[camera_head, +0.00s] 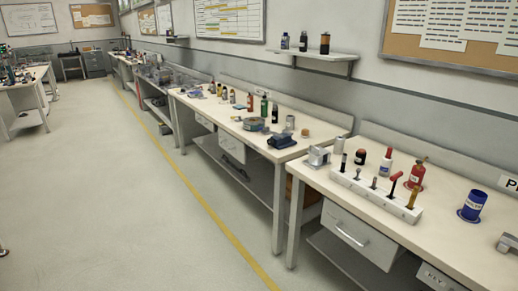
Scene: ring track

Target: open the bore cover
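I cannot make out anything that is clearly the bore cover. A small grey metal block (318,156) stands at the left end of the nearest bench (445,243); I cannot tell whether it has a cover. Another grey metal piece (507,243) is cut off at the right edge.
More cluttered benches run along the wall. The floor (120,210) left of the yellow line is clear.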

